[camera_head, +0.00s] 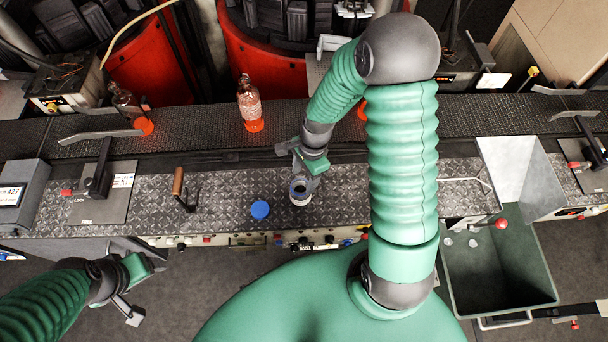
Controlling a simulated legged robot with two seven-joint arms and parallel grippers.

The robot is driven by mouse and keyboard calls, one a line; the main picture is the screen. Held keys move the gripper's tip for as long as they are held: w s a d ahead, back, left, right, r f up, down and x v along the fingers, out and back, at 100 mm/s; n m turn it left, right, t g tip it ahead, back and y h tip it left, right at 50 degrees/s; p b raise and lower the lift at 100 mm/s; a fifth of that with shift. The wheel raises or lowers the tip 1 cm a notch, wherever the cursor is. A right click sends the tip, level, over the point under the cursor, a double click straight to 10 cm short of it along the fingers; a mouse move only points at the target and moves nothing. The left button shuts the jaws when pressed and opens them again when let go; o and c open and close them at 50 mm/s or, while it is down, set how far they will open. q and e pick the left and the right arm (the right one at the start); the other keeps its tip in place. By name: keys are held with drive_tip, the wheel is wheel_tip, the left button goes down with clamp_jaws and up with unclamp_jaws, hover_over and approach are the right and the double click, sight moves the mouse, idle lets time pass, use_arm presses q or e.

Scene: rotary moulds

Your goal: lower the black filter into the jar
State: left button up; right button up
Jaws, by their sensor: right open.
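A small jar (300,199) with a pale body stands upright on the diamond-plate ledge near the middle. Its mouth looks dark, and I cannot tell whether that dark area is the black filter or just the inside. My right gripper (303,175) is open, pointing down just above and behind the jar's mouth. It partly covers the far rim, and I cannot tell whether it touches. A blue round lid (260,210) lies flat to the left of the jar. My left gripper (146,290) is open and empty at lower left, in front of the ledge.
A bottle with orange glow (250,108) stands on the black conveyor (200,121) behind; another (133,112) is further left. A wooden-handled tool (179,184) is left of the lid. A green-grey bin (497,258) is at right. The red mould machines (262,62) stand at the back.

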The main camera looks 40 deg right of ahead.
idle(0.4)
wheel_tip(320, 180, up, 8)
drive_tip(key=p, duration=0.7)
drive_tip(key=s+a+f+n+t+h+b, duration=0.1)
drive_tip(key=s+a+f+n+b, duration=0.1)
drive_tip(key=n+b, duration=0.6)
drive_tip(key=s+a+f+n+t+b, duration=0.1)
drive_tip(key=s+a+f+n+b, duration=0.1)
drive_tip(key=n+b, duration=0.6)
drive_tip(key=a+f+n, duration=0.1)
drive_tip(key=n, duration=0.1)
drive_tip(key=shift+a+f+n+t+h, duration=0.25)
drive_tip(key=shift+f+n+t+h, duration=0.05)
drive_tip(key=shift+f+h, duration=0.1)
drive_tip(key=shift+s+a, duration=0.15)
